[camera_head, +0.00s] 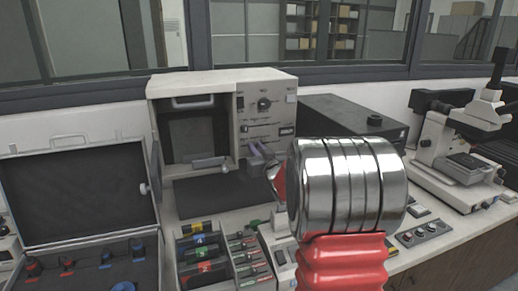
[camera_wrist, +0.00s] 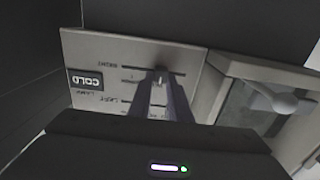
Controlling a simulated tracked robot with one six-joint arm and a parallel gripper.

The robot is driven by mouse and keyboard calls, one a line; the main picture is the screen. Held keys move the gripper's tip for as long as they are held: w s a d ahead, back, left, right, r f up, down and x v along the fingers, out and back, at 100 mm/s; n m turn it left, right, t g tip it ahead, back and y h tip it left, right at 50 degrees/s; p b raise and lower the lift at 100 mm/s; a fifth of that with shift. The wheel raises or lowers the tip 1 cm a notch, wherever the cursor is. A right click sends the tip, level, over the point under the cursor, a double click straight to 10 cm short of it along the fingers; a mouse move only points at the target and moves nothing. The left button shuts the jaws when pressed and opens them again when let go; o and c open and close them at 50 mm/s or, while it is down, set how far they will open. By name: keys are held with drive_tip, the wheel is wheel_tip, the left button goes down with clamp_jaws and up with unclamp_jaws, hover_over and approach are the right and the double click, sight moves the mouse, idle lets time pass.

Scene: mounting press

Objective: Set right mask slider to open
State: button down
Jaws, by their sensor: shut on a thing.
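The pale front panel (camera_wrist: 185,55) of the mounting press (camera_head: 222,80) appears upside down in the wrist view. A dark slot (camera_wrist: 135,69) beside the label that reads as RIGHT holds the right mask slider (camera_wrist: 160,71), a small knob standing somewhat right of the slot's middle in that view. My gripper (camera_wrist: 160,79) is shut on this knob, its two grey-purple fingers pointing at the panel. In the head view my gripper (camera_head: 256,149) is at the panel's lower part, and the knob is too small to make out there.
A second slot by a LEFT label (camera_wrist: 107,98) lies close by, partly behind the fingers. A lamp marked COLD (camera_wrist: 87,80) and a handle (camera_wrist: 280,103) flank the slots. An open case (camera_head: 80,190) stands left and a microscope (camera_head: 465,140) right.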

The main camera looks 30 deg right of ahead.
sight(242, 144)
drive_tip(key=shift+a, duration=0.1)
drive_tip(key=shift+w+a, duration=0.25)
drive_tip(key=shift+a, duration=0.6)
drive_tip(key=shift+w+a, duration=0.2)
drive_tip(key=shift+a, duration=0.6)
drive_tip(key=c, duration=1.6)
unclamp_jaws()
drive_tip(key=shift+c, duration=0.2)
drive_tip(key=shift+a, duration=0.1)
